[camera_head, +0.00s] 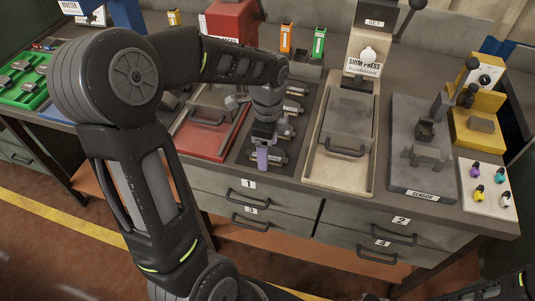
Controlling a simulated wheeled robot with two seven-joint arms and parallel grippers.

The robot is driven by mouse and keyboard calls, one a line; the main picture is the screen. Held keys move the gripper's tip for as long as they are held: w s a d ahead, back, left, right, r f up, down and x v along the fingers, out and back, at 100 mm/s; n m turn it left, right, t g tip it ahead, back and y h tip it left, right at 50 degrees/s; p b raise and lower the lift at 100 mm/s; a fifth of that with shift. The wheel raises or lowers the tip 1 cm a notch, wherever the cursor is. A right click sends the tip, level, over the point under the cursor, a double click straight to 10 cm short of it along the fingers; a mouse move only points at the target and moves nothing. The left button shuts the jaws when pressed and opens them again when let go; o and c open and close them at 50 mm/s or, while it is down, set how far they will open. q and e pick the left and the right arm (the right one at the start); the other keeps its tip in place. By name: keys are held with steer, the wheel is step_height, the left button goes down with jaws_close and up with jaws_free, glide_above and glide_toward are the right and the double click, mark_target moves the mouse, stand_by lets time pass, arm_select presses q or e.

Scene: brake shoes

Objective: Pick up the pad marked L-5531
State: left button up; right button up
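Several grey brake pads, such as one at the back (296,88), lie in a column on a dark tray (309,106) in the middle of the workbench. Their markings are too small to read, so I cannot tell which is L-5531. My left gripper (264,152) points down over the front left part of this tray, beside the nearer pads. A purple piece shows at its tip. I cannot tell whether it is part of the finger or whether the gripper is open. My arm hides part of the tray. My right gripper is out of view.
A red tray (191,148) lies left of the dark tray. A beige shim press tray (317,170) lies right of it. Further right are a grey sensor plate (452,183) and a white board (490,206) with coloured knobs. A green tray (42,95) is far left.

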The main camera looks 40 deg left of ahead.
arm_select(q)
jaws_close()
stand_by(0.8)
